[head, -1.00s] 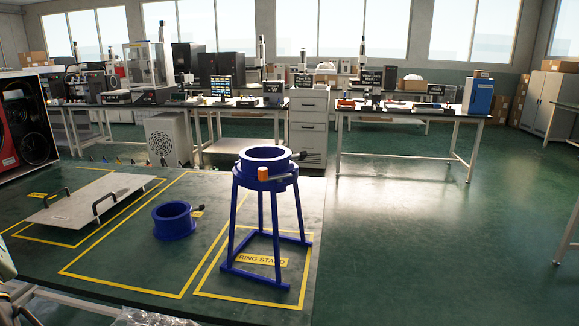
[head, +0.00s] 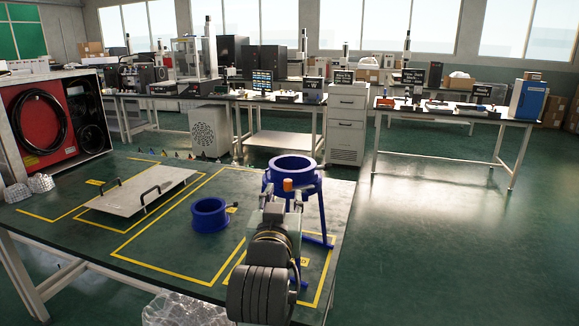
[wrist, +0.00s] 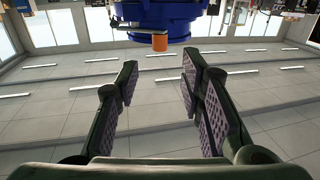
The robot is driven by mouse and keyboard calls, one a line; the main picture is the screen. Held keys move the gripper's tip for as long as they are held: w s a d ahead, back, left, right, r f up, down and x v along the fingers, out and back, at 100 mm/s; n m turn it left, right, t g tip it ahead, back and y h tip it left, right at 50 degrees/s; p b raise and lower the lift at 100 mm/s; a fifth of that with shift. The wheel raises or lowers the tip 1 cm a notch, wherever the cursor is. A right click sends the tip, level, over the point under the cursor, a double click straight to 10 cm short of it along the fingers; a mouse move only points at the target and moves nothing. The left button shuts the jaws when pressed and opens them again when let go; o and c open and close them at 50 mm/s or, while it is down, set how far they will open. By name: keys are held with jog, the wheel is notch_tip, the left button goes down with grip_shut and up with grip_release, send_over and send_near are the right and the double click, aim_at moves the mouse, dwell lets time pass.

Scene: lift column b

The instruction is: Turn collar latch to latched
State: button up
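The blue ring stand with its collar (head: 270,176) stands on the near table at its right end. An orange latch block (head: 288,184) sticks out from the collar's near side. My gripper (head: 283,198) is in front of it, pointing at the collar, and hides much of the stand's legs. In the wrist view, the two fingers of my gripper (wrist: 160,70) are spread wide with nothing between them. The orange block (wrist: 160,42) lies beyond the fingertips, roughly centred between them, under the blue collar (wrist: 150,14). No contact shows.
A second blue ring (head: 210,215) sits on the table (head: 150,255) left of the stand. A grey plate (head: 135,191) with black handles lies further left. An open case (head: 62,115) stands at the far left. Open floor lies to the right.

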aim_at(288, 183)
jog(key=w+p, duration=0.1)
jog(key=w, duration=0.2)
jog(key=w+p, duration=0.1)
jog(key=w, duration=0.2)
jog(key=w+d+p, duration=0.1)
jog(key=w, duration=0.1)
jog(key=shift+w+f+p, duration=0.1)
jog(key=shift+w+p, duration=0.3)
grip_shut()
